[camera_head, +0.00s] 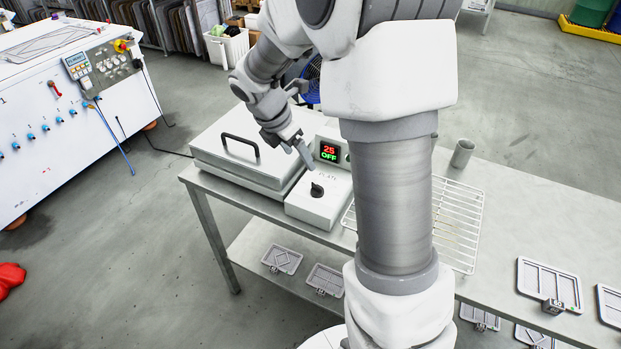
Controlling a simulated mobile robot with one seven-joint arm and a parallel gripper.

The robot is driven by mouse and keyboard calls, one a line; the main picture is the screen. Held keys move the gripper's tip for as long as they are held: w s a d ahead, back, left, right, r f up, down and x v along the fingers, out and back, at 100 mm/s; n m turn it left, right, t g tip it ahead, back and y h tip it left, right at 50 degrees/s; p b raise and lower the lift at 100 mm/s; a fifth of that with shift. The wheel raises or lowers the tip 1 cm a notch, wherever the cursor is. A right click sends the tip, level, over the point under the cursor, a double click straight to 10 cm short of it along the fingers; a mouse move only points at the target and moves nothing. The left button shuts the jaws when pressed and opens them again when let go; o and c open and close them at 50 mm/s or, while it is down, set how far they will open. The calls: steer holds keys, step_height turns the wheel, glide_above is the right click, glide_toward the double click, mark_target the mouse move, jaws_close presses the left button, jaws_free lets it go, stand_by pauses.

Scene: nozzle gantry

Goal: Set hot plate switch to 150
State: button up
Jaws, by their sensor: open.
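The hot plate (242,185) is a flat white box with a dark handle on its top, at the left end of the metal table. Its control box (334,191) sits at its right side. The display (329,152) reads 25 in red and OFF in green. The black knob switch (317,190) is on top of the control box; its setting marks are too small to read. My gripper (305,158) is open above the control box, up and to the left of the knob, and seems apart from it.
A wire rack (458,220) lies on the table (520,195) right of my arm, with a grey cup (462,153) behind it. Framed trays (548,283) lie at the right front. A lower shelf (262,238) holds more trays. A white machine (60,110) stands at the left.

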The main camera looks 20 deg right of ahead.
mark_target(316, 186)
steer(key=b+x, duration=0.1)
steer(key=x, duration=1.3)
steer(key=shift+d+f, duration=0.1)
steer(key=shift+d, duration=0.05)
jaws_close()
